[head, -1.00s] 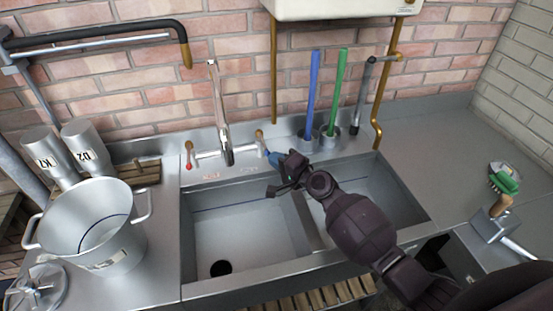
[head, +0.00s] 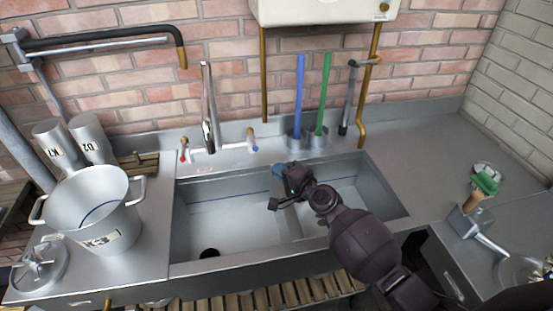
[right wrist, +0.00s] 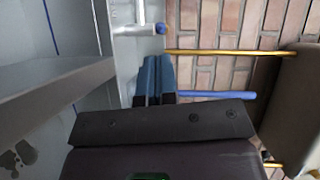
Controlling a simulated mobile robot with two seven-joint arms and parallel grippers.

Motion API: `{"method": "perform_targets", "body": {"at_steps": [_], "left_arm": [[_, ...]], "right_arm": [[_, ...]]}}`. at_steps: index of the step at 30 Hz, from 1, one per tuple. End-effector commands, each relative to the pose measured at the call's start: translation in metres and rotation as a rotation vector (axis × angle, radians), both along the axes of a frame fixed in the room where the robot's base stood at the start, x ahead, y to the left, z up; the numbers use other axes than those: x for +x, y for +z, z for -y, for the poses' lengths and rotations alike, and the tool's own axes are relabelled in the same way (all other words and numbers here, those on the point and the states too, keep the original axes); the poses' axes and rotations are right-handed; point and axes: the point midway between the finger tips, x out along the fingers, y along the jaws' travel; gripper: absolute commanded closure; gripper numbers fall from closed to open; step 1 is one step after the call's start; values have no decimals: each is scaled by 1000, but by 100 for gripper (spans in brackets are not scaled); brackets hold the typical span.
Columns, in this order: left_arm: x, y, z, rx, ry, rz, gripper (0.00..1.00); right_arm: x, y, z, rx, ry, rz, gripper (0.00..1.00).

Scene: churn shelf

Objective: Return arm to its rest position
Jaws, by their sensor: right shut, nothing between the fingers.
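My right arm reaches over the steel double sink (head: 235,222) in the head view. Its gripper (head: 278,170), with blue fingertips, is above the basins near the divider, in front of and apart from the tap's blue-marked handle (head: 252,140). The right wrist view shows the two blue fingers (right wrist: 153,76) pressed together with nothing between them. The tap (head: 209,115) stands behind the sink, with a red-marked handle (head: 184,150) on its left. My left gripper is not in view.
A large steel pot (head: 92,215) stands on the left counter. Blue (head: 299,95) and green (head: 322,95) upright handles stand in holders behind the sink. A green brush (head: 484,183) lies at right. The back right counter (head: 420,140) is clear.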

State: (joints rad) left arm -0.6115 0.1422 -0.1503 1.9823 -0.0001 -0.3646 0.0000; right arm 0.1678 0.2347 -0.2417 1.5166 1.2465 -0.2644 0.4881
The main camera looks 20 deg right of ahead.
Motion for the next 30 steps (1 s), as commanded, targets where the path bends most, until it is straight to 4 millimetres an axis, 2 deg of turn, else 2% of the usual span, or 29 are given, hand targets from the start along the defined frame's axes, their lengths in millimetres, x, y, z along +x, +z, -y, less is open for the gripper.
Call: {"method": "perform_targets", "body": {"at_steps": [6,8,10,14,17,20,24,30], "left_arm": [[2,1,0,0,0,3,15],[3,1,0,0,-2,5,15],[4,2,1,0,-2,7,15],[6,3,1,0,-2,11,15],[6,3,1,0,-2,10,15],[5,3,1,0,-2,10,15],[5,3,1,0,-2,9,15],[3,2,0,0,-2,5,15]], "right_arm": [[-5,-1,-2,-17,11,1,100],[-15,-4,-4,-51,34,0,100],[-33,-8,-8,-126,80,1,100],[-84,-20,-14,-342,196,-5,100],[-128,-29,-9,-537,282,-29,100],[-171,-36,3,-730,353,-75,100],[-230,-41,29,-977,430,-178,100],[-287,-36,63,-1195,487,-323,100]]}}
